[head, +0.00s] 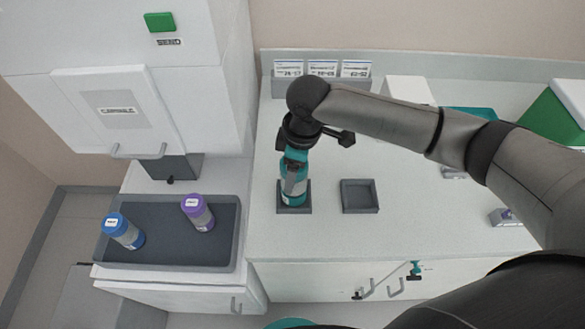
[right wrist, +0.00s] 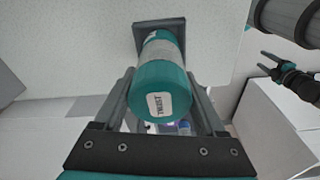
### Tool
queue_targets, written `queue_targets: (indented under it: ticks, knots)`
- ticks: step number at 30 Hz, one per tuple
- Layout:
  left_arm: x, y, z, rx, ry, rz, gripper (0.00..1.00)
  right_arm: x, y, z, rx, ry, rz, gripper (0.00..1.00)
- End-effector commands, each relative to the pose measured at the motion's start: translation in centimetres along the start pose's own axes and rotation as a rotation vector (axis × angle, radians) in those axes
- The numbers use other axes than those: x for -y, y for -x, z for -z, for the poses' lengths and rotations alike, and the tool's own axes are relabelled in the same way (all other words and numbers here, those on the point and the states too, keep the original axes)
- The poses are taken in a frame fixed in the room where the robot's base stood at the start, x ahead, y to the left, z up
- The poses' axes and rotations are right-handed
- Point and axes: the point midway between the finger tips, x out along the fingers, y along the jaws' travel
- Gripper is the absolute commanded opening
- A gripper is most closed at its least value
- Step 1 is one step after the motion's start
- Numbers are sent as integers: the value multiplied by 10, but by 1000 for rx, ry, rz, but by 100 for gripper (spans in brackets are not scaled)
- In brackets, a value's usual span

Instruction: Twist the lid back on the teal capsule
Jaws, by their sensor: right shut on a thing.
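The teal capsule (head: 292,192) stands upright in a dark square holder (head: 304,209) on the counter. Its teal lid (right wrist: 163,92), with a label reading TWIST, faces the right wrist camera. The lid sits at the capsule's top end; whether it is fully seated cannot be told. My right gripper (head: 294,165) comes down from above, its fingers shut on the lid from both sides. In the right wrist view my left gripper (right wrist: 267,62) is away at the right, fingers apart and empty.
An empty square holder (head: 360,196) is right of the capsule. A dark tray (head: 165,259) at left holds a blue-lidded capsule (head: 123,231) and a purple-lidded capsule (head: 198,212). A white cabinet (head: 190,70) stands behind the tray. A green-and-white box (head: 556,112) is at far right.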

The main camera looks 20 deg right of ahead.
Motion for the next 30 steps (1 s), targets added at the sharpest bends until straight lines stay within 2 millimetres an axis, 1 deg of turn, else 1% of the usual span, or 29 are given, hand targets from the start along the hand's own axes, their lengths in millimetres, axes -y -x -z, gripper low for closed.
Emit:
queue_targets:
  ticks: [9, 20, 30]
  knots:
    - [0, 3, 0, 0, 0, 0, 59, 0, -7, -1, 0, 0, 0, 6]
    - [0, 3, 0, 0, 0, 0, 59, 0, -7, -1, 0, 0, 0, 6]
    - [0, 7, 1, 0, 0, 0, 59, 0, -8, -1, -1, -4, 0, 6]
